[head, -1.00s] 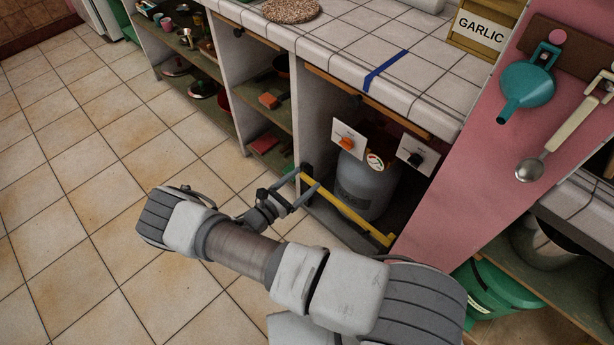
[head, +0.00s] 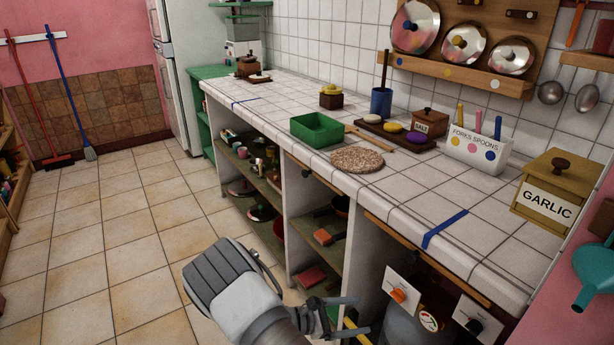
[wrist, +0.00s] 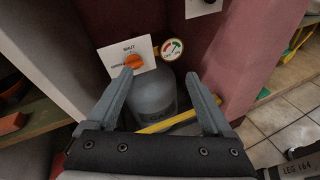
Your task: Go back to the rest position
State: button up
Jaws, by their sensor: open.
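My gripper (wrist: 161,88) is open and empty in the wrist view, its two grey fingers spread in front of the cupboard bay. It also shows low in the head view (head: 352,315), just outside the bay. Between and beyond the fingers stands a grey gas cylinder (wrist: 153,97). A white plate with an orange knob (wrist: 133,60) and a round gauge (wrist: 172,49) sit above the cylinder. A yellow bar (wrist: 168,122) crosses in front of the cylinder, below the fingertips; I cannot tell whether a finger touches it.
The tiled counter (head: 410,205) runs above the bay, with a green tray (head: 316,130), a round cork mat (head: 357,160) and a garlic box (head: 548,190). Open shelves (head: 262,190) lie left of the bay. The tiled floor (head: 110,230) at left is clear.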

jog(key=s+d+r+m+g+y, duration=0.1)
jog(key=s+r+m+g+y, duration=0.2)
jog(key=r, duration=0.4)
jog(key=s+d+r+m+y, duration=0.1)
jog(key=s+r+m+y, duration=0.2)
jog(key=r+m, duration=0.35)
jog(key=s+d+r+m+g+y, duration=0.1)
jog(key=s+r+m+g+y, duration=0.15)
jog(key=r, duration=0.65)
jog(key=s+r+m+t+y, duration=0.6)
jog(key=s+r+m+t, duration=0.1)
jog(key=s+r, duration=0.65)
notch_tip(320, 180, up, 18)
jog(key=p, duration=1.8)
jog(key=shift+a+f+n, duration=0.15)
jog(key=shift+a+n, duration=0.15)
jog(key=shift+a, duration=0.15)
jog(key=shift+c, duration=0.2)
jog(key=c, duration=0.5)
jog(key=shift+d, duration=0.15)
